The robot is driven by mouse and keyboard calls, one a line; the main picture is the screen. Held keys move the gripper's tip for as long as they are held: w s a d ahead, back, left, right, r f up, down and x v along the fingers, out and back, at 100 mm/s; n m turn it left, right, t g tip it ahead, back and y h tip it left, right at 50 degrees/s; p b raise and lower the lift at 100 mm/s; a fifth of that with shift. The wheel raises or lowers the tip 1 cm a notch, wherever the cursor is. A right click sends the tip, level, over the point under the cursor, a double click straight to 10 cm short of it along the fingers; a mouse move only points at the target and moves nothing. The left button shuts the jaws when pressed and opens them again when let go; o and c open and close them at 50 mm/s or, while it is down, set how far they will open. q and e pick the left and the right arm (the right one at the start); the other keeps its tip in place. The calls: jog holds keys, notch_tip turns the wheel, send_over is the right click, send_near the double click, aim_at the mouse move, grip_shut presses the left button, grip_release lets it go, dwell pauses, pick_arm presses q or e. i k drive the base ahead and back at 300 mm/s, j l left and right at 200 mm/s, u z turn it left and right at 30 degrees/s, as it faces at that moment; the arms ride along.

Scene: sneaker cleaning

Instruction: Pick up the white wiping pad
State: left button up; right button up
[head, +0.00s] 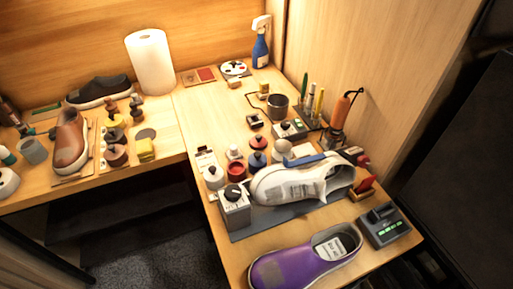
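Neither of my grippers is in view. I cannot pick out the white wiping pad with certainty. A small pale piece (301,151) lies behind the white sneaker (285,184), next to a blue-backed brush (306,160), but it is too small to identify. A rounded whitish item (282,147) sits just left of it. The white sneaker rests on a grey mat (262,224) on the right-hand bench.
A purple clog (290,264) lies at the bench's front edge. A grey box with a knob (235,206), small jars, a dark cup (277,105) and an orange tool (340,112) crowd around the sneaker. A paper roll (151,62) stands at the back. The bench's back middle is fairly clear.

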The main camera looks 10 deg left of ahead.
aim_at(234, 152)
jog(key=j+z, duration=0.25)
jog(key=j, duration=0.45)
jog(key=j+z, duration=0.3)
jog(key=j, duration=0.35)
jog(key=k+j+z, duration=0.25)
jog(key=j, duration=0.4)
jog(key=i, duration=0.1)
